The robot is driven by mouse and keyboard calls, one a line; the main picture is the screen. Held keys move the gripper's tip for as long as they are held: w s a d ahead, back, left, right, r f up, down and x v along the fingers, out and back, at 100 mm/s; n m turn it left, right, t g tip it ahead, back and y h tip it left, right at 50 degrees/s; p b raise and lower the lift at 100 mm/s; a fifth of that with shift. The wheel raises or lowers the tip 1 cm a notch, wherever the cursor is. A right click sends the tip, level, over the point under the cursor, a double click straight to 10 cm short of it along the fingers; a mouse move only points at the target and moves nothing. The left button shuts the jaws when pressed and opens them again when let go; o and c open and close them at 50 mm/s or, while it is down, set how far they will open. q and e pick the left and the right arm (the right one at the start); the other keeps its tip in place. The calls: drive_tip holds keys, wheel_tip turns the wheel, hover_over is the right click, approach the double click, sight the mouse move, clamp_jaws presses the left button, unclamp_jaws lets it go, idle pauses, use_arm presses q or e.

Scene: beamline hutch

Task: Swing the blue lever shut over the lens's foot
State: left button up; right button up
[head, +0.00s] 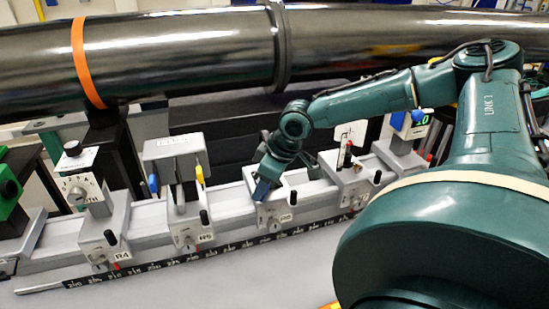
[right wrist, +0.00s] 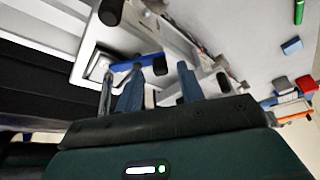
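My right gripper (head: 264,190) is over the carrier marked R6 (head: 284,214) on the rail. In the right wrist view its two blue-grey fingers (right wrist: 160,88) stand apart with a visible gap, so it is open, and nothing shows held. A blue lever (right wrist: 128,58) lies across a pale carrier just beyond the fingertips, near a black knob. Contact with the fingers cannot be told. A clear or shiny upright piece (right wrist: 106,92) stands beside the left finger; whether it is the lens is unclear. The lens's foot is largely hidden. My left gripper is not in view.
Neighbouring carriers R5 (head: 188,233) and R4 (head: 105,246) stand left on the grey rail, with a scale strip (head: 220,247) in front. Another carrier (head: 352,180) stands right. A large dark pipe (head: 180,50) runs behind. The front table surface (head: 220,285) is mostly clear.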

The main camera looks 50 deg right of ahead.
drive_tip(key=v, duration=1.2)
drive_tip(key=shift+s+r, duration=0.15)
drive_tip(key=shift+r, duration=0.05)
